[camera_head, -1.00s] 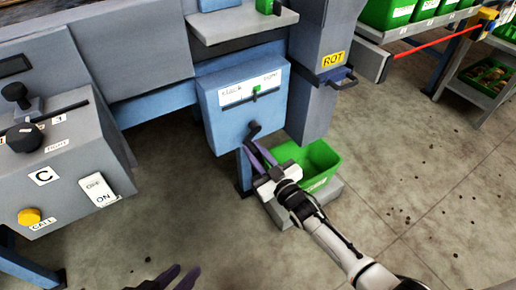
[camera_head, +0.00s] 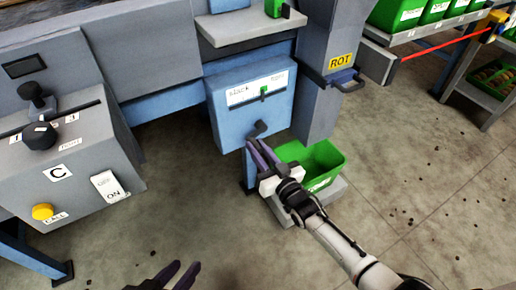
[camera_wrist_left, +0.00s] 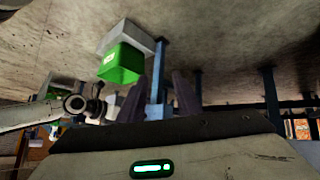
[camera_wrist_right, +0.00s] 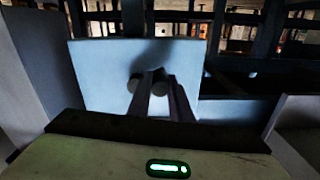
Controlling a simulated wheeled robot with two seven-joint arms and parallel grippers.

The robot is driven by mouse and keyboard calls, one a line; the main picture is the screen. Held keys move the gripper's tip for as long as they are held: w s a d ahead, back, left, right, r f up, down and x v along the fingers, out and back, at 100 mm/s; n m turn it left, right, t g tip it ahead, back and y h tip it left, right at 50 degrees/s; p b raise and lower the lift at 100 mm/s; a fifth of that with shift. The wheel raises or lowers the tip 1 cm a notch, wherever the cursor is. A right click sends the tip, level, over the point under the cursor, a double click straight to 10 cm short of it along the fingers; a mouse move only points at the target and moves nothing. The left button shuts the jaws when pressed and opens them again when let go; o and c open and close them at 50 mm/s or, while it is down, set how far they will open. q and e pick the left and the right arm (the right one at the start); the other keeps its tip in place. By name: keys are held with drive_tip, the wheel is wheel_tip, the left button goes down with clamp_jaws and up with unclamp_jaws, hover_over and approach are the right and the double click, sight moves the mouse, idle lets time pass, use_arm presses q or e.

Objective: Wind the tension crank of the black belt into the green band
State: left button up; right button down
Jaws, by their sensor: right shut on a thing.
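The blue tension box (camera_head: 228,115) carries a white scale (camera_head: 258,88) with "slack" at its left end and a small green mark (camera_head: 264,90) near its middle. I cannot tell whether a pointer stands inside the green. The black crank (camera_head: 260,128) sticks out low on the box front. My right gripper (camera_head: 257,147) is shut on the crank's handle; in the right wrist view the dark round crank parts (camera_wrist_right: 148,82) show at its fingertips (camera_wrist_right: 155,90). My left gripper (camera_head: 180,272) is open and empty, low in the head view, far from the box.
A green bin (camera_head: 318,163) stands on a grey base just right of my right gripper. A grey chute marked ROT (camera_head: 341,62) with a handle is beside the box. A control console (camera_head: 70,160) stands at left. The floor between is clear.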

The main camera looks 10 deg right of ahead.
drive_tip(key=c, duration=1.6)
unclamp_jaws()
